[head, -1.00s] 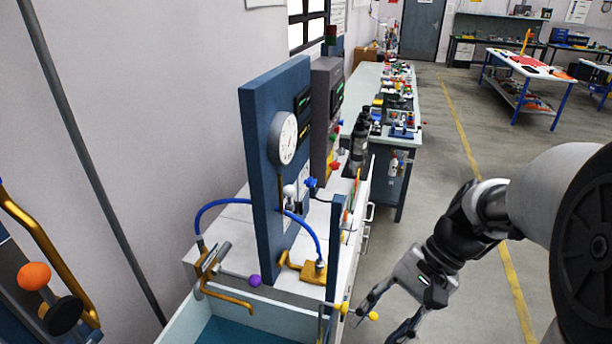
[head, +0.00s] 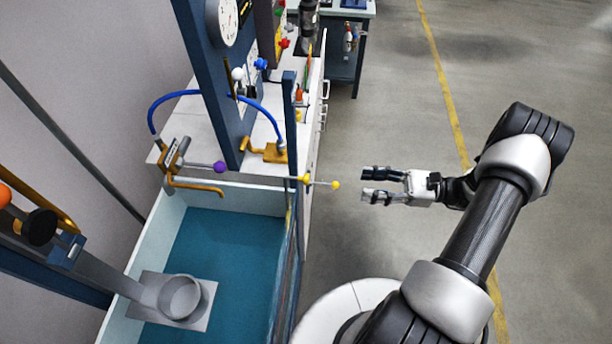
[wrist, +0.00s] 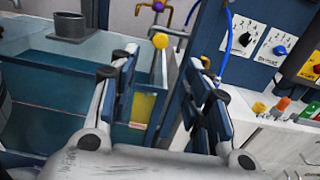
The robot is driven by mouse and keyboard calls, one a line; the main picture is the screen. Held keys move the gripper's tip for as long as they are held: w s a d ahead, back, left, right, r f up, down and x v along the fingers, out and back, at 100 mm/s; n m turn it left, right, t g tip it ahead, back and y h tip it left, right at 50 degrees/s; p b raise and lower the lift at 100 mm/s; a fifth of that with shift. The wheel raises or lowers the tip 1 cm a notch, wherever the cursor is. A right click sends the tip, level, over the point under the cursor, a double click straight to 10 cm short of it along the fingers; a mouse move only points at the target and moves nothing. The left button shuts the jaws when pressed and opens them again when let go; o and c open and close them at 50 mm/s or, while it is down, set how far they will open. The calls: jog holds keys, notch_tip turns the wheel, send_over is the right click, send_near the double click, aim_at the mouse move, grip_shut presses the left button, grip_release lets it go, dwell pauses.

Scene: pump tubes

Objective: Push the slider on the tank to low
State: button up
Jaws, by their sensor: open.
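The tank (head: 137,262) is a pale-walled basin with blue-green water, left of my arm. A yellow slider knob (head: 336,185) sits at the end of a thin rod that sticks out to the right from the tank's blue post (head: 289,130). The knob shows in the wrist view (wrist: 160,41) as a yellow ball just beyond and between my fingertips. My gripper (head: 368,183) is open and empty, pointing left at the knob with a small gap between them. Its two fingers also show in the wrist view (wrist: 166,70). Any low mark cannot be read.
A tall blue panel (head: 205,75) with a gauge (head: 222,22) and a blue hose (head: 180,96) stands behind the tank. A purple-knobbed brass tap (head: 200,187) overhangs the water. A grey cup-shaped fitting (head: 181,297) stands in the tank.

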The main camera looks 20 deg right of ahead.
aim_at(306, 179)
jog(key=x, duration=1.7)
jog(key=shift+w+a, duration=0.1)
jog(key=shift+w, duration=0.05)
grip_shut()
